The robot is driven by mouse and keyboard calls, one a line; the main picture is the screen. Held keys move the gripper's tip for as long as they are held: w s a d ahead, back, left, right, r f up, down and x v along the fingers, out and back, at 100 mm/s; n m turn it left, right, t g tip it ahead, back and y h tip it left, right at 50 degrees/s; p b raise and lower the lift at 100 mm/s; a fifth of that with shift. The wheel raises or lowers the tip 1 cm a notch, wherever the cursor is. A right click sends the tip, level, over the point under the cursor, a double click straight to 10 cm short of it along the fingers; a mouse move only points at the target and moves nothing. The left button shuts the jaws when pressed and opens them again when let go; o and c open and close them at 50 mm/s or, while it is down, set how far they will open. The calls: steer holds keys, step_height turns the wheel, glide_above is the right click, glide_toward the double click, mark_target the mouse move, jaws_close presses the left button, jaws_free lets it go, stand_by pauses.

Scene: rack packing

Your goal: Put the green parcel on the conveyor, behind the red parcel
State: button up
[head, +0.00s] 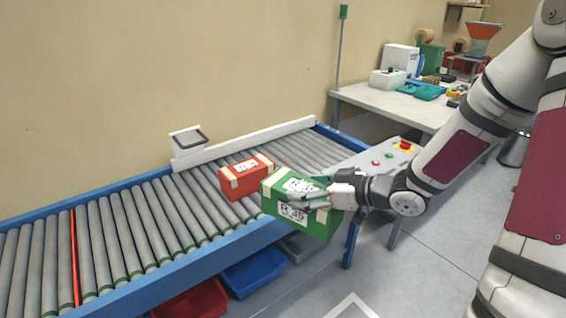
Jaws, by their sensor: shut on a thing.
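The green parcel (272,201) has pale tape bands and white labels. My gripper (308,198) is shut on it from the right and holds it slightly tilted at the near edge of the conveyor (150,267). I cannot tell whether the parcel touches the conveyor's blue side rail. The red parcel (233,186) sits on the rollers just left of and beyond the green parcel. The green parcel stands close to its right end in the picture, and a gap between them is hard to make out.
Rollers are free left of the red parcel and at the right far end. A white guide (250,143) lines the far side. A control panel (388,160) with a red button stands at right. Blue (254,272) and red (195,301) bins sit below. A cluttered table (400,104) is behind.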

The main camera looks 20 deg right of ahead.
steer(key=w+d+r+m+t+h, duration=0.1)
steer(key=w+d+r+m+h, duration=0.1)
steer(key=w+d+m+h, duration=0.4)
steer(key=w+d+r+m+t+h, duration=0.25)
steer(key=w+d+m+h, duration=0.2)
steer(key=d, duration=0.45)
steer(key=s+d+m+g+h, duration=0.7)
steer(key=d+m+g+h, duration=0.1)
steer(key=m+g+h, duration=0.1)
steer(key=shift+s+r+m+g+h, duration=0.3)
steer(key=shift+m+h, duration=0.35)
steer(key=shift+m, duration=0.4)
